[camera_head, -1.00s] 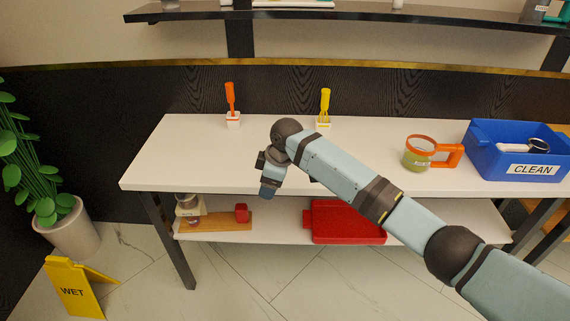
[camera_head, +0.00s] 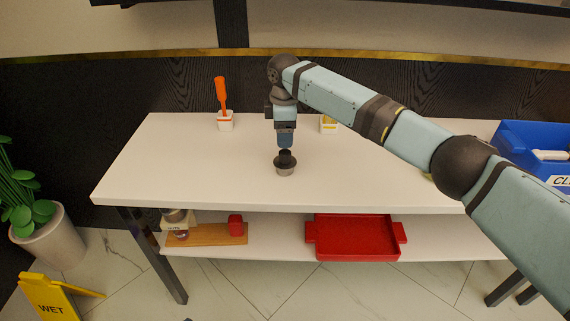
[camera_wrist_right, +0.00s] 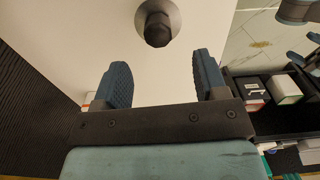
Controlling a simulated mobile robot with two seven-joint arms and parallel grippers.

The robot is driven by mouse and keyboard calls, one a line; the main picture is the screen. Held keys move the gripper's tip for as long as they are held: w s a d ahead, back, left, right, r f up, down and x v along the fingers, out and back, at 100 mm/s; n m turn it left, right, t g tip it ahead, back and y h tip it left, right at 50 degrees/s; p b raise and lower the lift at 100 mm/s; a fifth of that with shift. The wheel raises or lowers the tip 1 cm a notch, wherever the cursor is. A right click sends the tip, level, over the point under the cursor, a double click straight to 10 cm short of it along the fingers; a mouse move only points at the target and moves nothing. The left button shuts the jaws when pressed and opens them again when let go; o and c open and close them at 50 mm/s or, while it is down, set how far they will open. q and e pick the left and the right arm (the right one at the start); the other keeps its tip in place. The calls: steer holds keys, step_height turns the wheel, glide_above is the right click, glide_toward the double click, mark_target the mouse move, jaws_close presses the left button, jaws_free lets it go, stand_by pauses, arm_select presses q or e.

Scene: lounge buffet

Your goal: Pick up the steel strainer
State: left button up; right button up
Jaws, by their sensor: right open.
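A small round steel piece with a dark knob on top (camera_head: 285,164) stands upright on the white table, near its front edge; I take it for the steel strainer. In the right wrist view its steel rim (camera_wrist_right: 174,14) and black faceted knob show ahead of the fingers. My right gripper (camera_head: 286,141) points down just above and behind it, seen side-on in the head view. In the wrist view the two blue fingers of the gripper (camera_wrist_right: 162,75) are apart with nothing between them. The knob lies beyond the fingertips.
On the white table (camera_head: 200,175), an orange-handled tool in a white holder (camera_head: 225,122) stands left and another holder (camera_head: 328,125) stands behind my arm. A blue bin (camera_head: 520,142) is at right. A red tray (camera_head: 352,240) lies on the lower shelf. The table's left front is clear.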

mark_target(285, 151)
steer(key=shift+w+f+b, duration=0.1)
steer(key=shift+f+b, duration=0.5)
steer(key=shift+f, duration=3)
steer(key=c, duration=1)
steer(key=shift+r, duration=0.1)
step_height(285, 151, up, 20)
steer(key=p, duration=0.2)
steer(key=shift+p, duration=0.4)
